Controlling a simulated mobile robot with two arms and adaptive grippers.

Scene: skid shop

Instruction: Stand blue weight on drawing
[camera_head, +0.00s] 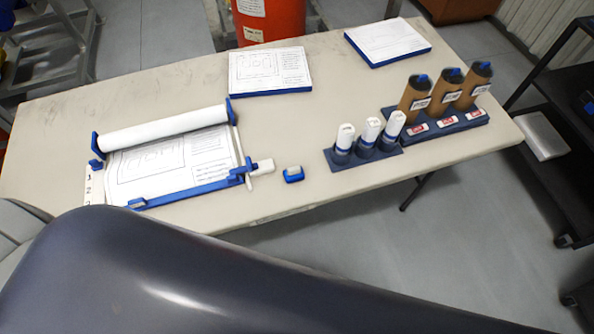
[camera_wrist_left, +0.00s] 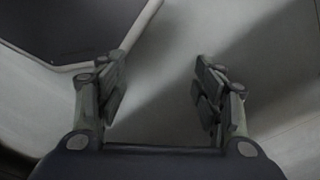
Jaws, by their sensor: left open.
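A small blue weight (camera_head: 293,174) with a pale top stands on the table near its front edge, just right of the drawing. The drawing (camera_head: 165,160) is a white printed sheet lying flat in a blue holder, with a white roll across its far side. A white piece (camera_head: 262,167) lies at the holder's right corner, between it and the weight. My left gripper (camera_wrist_left: 158,80) is open and empty in the left wrist view, over a bare grey surface. Neither gripper shows in the head view, and the weight is not seen in the wrist view.
Two blue-edged pads with printed sheets (camera_head: 270,70) (camera_head: 388,42) lie at the back. A blue rack (camera_head: 363,156) of white bottles and another (camera_head: 440,131) of brown bottles stand at right. The table (camera_head: 310,120) is clear in the middle. A dark cart (camera_head: 565,150) stands right.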

